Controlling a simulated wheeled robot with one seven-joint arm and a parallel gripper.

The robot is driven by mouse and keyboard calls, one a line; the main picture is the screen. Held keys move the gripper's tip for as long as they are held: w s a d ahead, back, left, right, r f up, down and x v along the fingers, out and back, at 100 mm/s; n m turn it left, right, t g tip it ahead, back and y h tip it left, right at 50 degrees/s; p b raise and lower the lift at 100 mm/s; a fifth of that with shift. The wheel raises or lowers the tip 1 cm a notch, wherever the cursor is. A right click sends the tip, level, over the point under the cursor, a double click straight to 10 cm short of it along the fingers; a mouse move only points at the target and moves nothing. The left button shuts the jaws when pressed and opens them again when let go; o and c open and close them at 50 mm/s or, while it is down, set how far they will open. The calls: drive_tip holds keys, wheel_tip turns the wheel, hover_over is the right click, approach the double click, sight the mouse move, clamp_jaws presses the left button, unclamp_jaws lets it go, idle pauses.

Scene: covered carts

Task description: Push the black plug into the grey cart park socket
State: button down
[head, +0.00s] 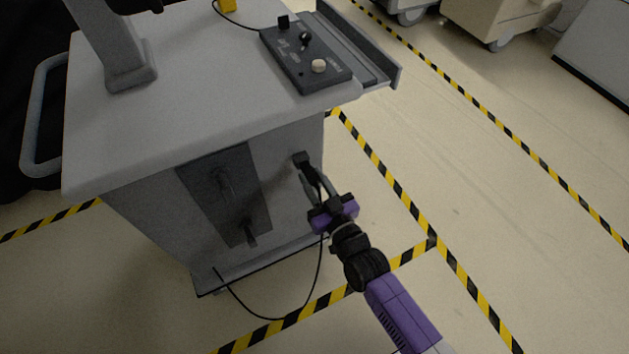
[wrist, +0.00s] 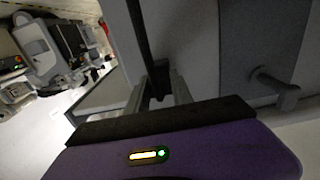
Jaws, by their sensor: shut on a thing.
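The black plug (head: 301,159) is at the tips of my gripper (head: 309,178), close to the side face of the grey cart (head: 160,205). In the wrist view my gripper (wrist: 158,98) is shut on the plug (wrist: 158,77), whose dark body sits between the two grey fingers. The grey park socket cannot be made out apart from the plug and the cart face. I cannot tell whether the plug touches it or is inside it. A thin black cable (head: 270,318) loops from the cart's bottom edge up to my gripper.
A dark panel with handles (head: 225,190) is on the cart face left of my gripper; a handle (wrist: 275,84) shows in the wrist view. A control box (head: 306,58) sits on top. Striped tape (head: 385,180) marks the floor. Open floor lies to the right.

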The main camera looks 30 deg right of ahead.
sight(319, 190)
drive_tip(key=shift+w+b, duration=0.3)
drive_tip(key=shift+w, duration=0.45)
drive_tip(key=c, duration=1)
unclamp_jaws()
drive_tip(key=shift+c, duration=0.2)
drive_tip(key=shift+s, duration=3.85)
